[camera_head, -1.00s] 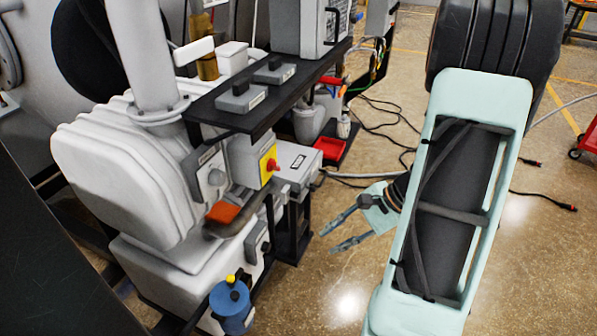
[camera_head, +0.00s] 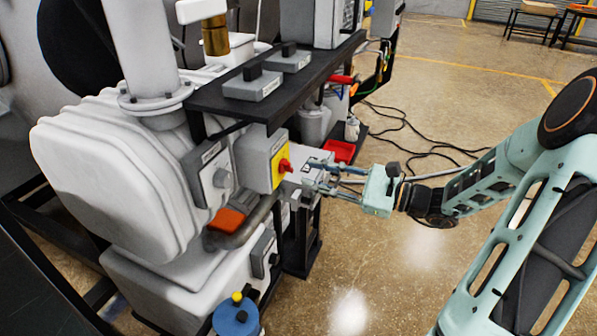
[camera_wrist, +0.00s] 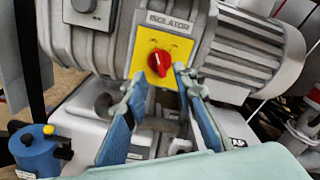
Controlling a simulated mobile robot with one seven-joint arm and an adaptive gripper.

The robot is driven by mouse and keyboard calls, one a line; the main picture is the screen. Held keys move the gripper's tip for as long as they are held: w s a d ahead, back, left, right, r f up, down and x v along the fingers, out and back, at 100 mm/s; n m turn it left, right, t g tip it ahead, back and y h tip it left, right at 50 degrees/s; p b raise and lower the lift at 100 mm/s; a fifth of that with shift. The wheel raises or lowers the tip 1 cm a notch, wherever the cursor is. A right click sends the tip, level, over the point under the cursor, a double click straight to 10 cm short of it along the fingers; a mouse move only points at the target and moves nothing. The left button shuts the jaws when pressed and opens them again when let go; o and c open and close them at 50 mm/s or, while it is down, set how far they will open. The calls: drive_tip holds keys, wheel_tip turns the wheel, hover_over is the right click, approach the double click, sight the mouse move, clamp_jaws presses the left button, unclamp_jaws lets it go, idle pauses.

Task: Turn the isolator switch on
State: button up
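The isolator switch is a red rotary knob (camera_head: 285,165) on a yellow plate (camera_head: 279,155), set on the side of a grey box on the machine. In the wrist view the red knob (camera_wrist: 159,62) sits on the yellow plate (camera_wrist: 147,44) under an "ISOLATOR" label (camera_wrist: 167,22). The knob looks slightly tilted from upright. My gripper (camera_head: 312,176) is just right of the knob in the head view, pointing at it. In the wrist view its two blue-padded fingers (camera_wrist: 160,88) are spread apart, with tips just below and beside the knob. Nothing is between them; contact is not visible.
A black shelf (camera_head: 290,85) with small grey boxes overhangs the switch. A grey box with another knob (camera_head: 221,178) is to the left. An orange item (camera_head: 227,219) and a blue canister (camera_head: 236,318) are lower. Open floor (camera_head: 400,270) lies to the right.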

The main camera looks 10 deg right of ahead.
sight(292, 168)
drive_tip(key=x, duration=0.5)
drive_tip(key=shift+d, duration=0.1)
clamp_jaws()
